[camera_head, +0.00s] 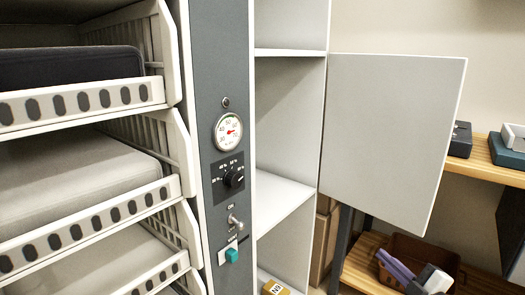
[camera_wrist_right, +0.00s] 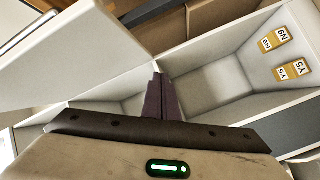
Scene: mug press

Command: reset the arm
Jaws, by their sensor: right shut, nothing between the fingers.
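My right gripper (camera_head: 384,258) shows low at the right in the head view, with dark purple fingers. It also shows in the right wrist view (camera_wrist_right: 158,80), where the two fingers are pressed together with nothing between them. It is below the open cabinet door (camera_head: 390,130), and appears apart from it. In the wrist view the open cabinet compartments lie beyond the fingers, and the door panel (camera_wrist_right: 80,50) fills the upper left. My left gripper is in neither view.
A grey control panel (camera_head: 220,65) has a dial gauge (camera_head: 228,131), a knob, a toggle and a teal button (camera_head: 231,255). White drawers with grey contents stand at the left. A brown basket (camera_head: 405,245) is on the wooden shelves. Yellow labelled blocks (camera_wrist_right: 292,71) lie in a compartment.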

